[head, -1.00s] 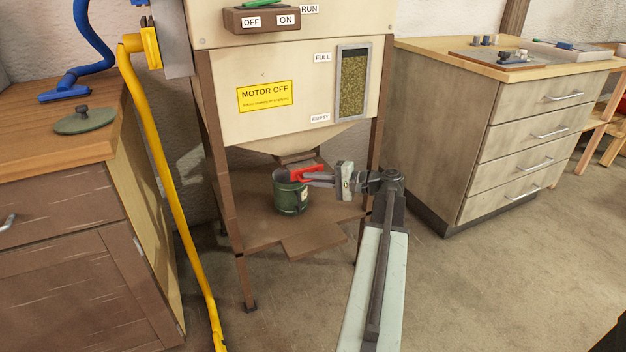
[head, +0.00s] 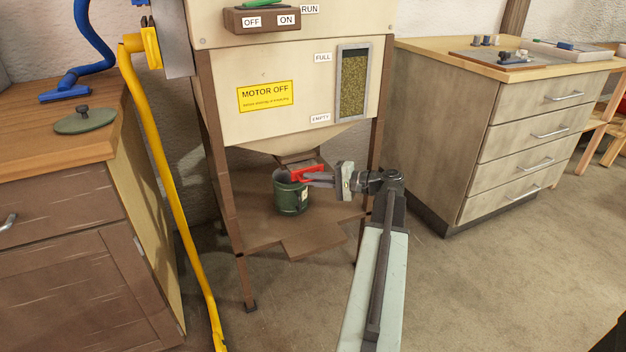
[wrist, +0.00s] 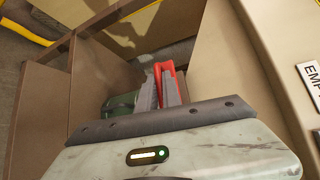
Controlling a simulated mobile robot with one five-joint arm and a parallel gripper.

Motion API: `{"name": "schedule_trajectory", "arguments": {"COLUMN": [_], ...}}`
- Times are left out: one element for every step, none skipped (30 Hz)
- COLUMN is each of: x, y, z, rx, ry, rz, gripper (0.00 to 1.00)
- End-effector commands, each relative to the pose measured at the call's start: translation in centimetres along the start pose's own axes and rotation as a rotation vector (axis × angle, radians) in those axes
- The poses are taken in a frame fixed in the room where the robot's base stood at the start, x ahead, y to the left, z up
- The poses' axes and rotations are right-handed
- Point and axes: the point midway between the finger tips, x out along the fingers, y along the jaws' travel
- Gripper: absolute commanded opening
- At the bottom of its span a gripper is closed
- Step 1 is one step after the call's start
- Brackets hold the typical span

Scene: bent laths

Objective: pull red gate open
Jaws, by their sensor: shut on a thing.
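The red gate (head: 307,173) sits under the hopper (head: 295,138) of the cream machine, just above a green canister (head: 291,197). My gripper (head: 312,178) reaches in from the right and is shut on the red gate. In the wrist view the gripper fingers (wrist: 158,93) press against the red gate (wrist: 166,72), with part of the green canister (wrist: 120,104) to the left. The fingers hide part of the gate, so I cannot tell how far it stands out from the hopper.
The canister stands on a brown shelf (head: 265,232) between the machine's legs. A yellow pipe (head: 172,190) runs down at the left, beside a brown cabinet (head: 70,270). A drawer unit (head: 480,130) stands at the right. The floor (head: 480,290) at the front right is clear.

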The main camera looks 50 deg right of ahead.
Motion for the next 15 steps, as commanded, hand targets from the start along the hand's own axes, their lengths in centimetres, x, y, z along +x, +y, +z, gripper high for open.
{"name": "schedule_trajectory", "arguments": {"x": [-0.05,-0.05,-0.05,-0.06,-0.06,-0.06,-0.07,-0.07,-0.07,-0.08,-0.11,-0.2,-0.33,-0.51,-0.84], "y": [0.02,0.02,0.02,0.02,0.03,0.03,0.03,0.03,0.03,0.03,0.04,0.07,0.11,0.17,0.27], "z": [-0.05,-0.05,-0.05,-0.05,-0.05,-0.06,-0.06,-0.06,-0.06,-0.06,-0.04,0.06,0.19,0.39,0.74], "rx": [0.0,0.0,0.0,0.0,0.0,0.0,0.0,0.0,0.0,0.0,0.0,0.0,0.0,0.0,0.0], "ry": [0.001,0.001,0.001,0.001,0.002,0.002,0.002,0.002,0.002,0.002,0.002,0.002,0.003,0.003,0.004], "rz": [0.001,0.001,0.001,0.0,0.001,0.001,0.001,0.001,0.0,0.0,0.0,0.0,0.0,0.0,0.0], "gripper": [0.0,0.0,0.0,0.0,0.0,0.0,0.0,0.0,0.0,0.0,0.0,0.0,0.0,0.0,0.0]}}
